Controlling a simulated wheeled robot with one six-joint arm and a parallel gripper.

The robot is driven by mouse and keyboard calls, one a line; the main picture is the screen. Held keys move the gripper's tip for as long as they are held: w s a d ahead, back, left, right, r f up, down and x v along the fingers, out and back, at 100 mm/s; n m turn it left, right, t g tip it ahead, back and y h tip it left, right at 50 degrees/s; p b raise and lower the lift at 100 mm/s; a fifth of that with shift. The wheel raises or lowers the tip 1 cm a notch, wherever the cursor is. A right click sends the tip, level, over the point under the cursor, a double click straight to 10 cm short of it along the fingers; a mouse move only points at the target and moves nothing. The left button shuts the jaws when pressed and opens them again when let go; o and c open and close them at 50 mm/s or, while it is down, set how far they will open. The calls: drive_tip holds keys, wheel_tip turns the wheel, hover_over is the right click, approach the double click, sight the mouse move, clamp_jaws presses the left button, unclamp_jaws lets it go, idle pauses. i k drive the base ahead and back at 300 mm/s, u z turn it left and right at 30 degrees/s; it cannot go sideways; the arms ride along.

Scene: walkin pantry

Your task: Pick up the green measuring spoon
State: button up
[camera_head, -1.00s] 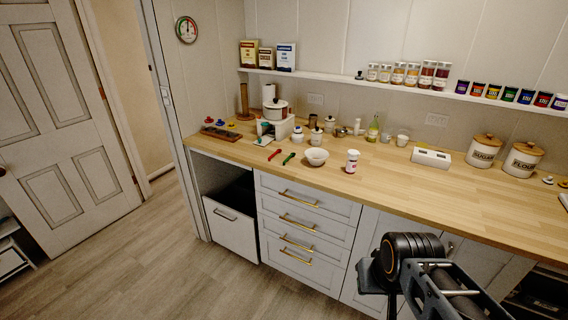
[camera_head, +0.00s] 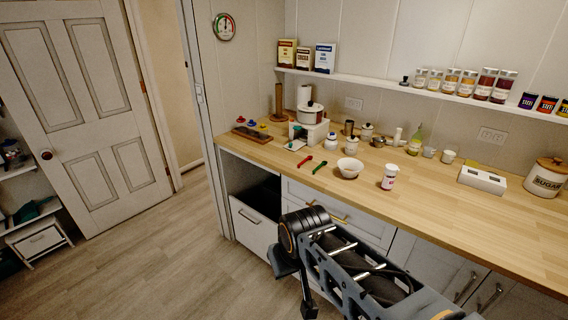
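The green measuring spoon (camera_head: 320,167) lies flat on the wooden counter, between a red spoon (camera_head: 304,160) on its left and a white bowl (camera_head: 350,168) on its right. It is small, and nothing covers it. My arm shows at the bottom of the view, in front of the drawers and well short of the spoon. My gripper's fingers cannot be made out, so I cannot tell whether they are open or shut.
A white and red jar (camera_head: 389,177) stands right of the bowl. A partly open bin drawer (camera_head: 252,226) juts out below the counter's left end.

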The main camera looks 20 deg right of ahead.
sight(324, 162)
drive_tip(key=u, duration=0.25)
drive_tip(key=i, duration=0.8)
drive_tip(key=z, duration=0.65)
drive_tip(key=i, duration=0.65)
drive_tip(key=z, duration=0.65)
